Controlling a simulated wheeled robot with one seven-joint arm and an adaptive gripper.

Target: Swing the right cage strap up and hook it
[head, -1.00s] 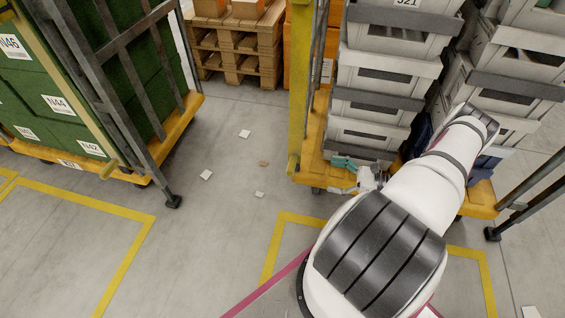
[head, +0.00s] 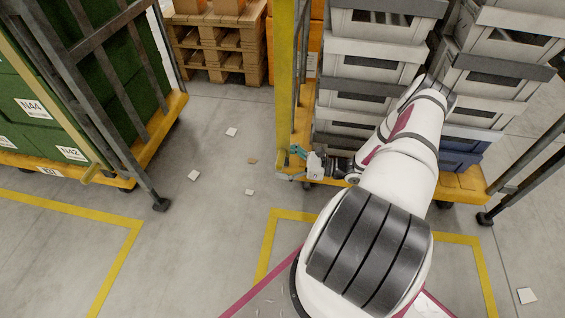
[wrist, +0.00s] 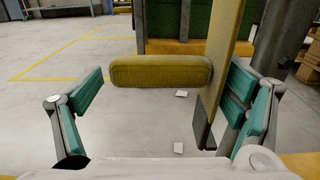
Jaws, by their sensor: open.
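Grey crates (head: 365,73) are stacked in the right cage. A cage of green boxes (head: 35,112) stands at the left, with a dark bar frame (head: 95,90). Paper scraps (head: 193,175) lie on the clear floor between. A wooden pallet (head: 220,50) is behind.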

